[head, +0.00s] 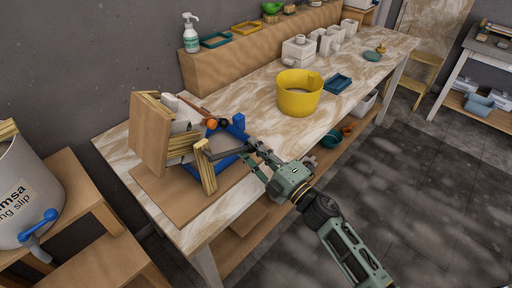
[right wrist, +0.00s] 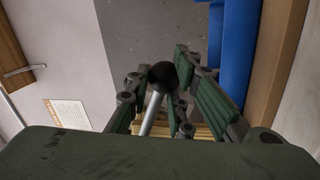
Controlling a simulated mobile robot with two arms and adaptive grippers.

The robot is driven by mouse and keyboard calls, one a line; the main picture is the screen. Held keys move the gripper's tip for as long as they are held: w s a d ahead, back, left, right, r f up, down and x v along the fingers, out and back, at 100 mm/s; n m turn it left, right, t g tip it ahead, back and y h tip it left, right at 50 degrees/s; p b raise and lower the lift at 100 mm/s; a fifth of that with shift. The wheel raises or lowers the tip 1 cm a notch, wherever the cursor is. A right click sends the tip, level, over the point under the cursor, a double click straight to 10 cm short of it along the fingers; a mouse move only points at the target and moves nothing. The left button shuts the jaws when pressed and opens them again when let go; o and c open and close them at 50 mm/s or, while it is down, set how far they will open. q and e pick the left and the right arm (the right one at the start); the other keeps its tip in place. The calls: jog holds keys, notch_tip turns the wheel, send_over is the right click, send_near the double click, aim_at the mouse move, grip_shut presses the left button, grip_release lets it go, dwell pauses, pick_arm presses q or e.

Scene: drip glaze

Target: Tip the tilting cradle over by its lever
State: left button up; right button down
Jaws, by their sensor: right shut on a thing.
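The tilting cradle (head: 150,135) stands on the near left end of the long table, with a wooden board, layered plywood sides and blue frame parts (head: 236,126). The board stands steeply tilted. My right gripper (head: 256,156) reaches in from the right at the cradle's right side. In the right wrist view, the lever's black knob (right wrist: 163,76) and pale metal rod (right wrist: 151,114) sit between the fingers of that gripper, which is shut on the lever. The fingers partly hide the lever. My left gripper is not in view.
A yellow tub (head: 299,96) and a teal tray (head: 338,84) stand farther along the table (head: 392,52). White blocks (head: 298,50) stand behind them. A large slip bucket (head: 25,190) is at left.

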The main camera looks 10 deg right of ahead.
jog(key=shift+s+a+f, duration=0.15)
jog(key=shift+a, duration=0.05)
jog(key=c, duration=1.7)
grip_release()
jog(key=shift+o, duration=0.3)
jog(key=shift+r, duration=0.2)
jog(key=shift+s+d+f, duration=0.1)
jog(key=shift+s+d, duration=0.1)
jog(key=shift+d, duration=0.05)
jog(key=v, duration=1.1)
jog(key=shift+s, duration=0.25)
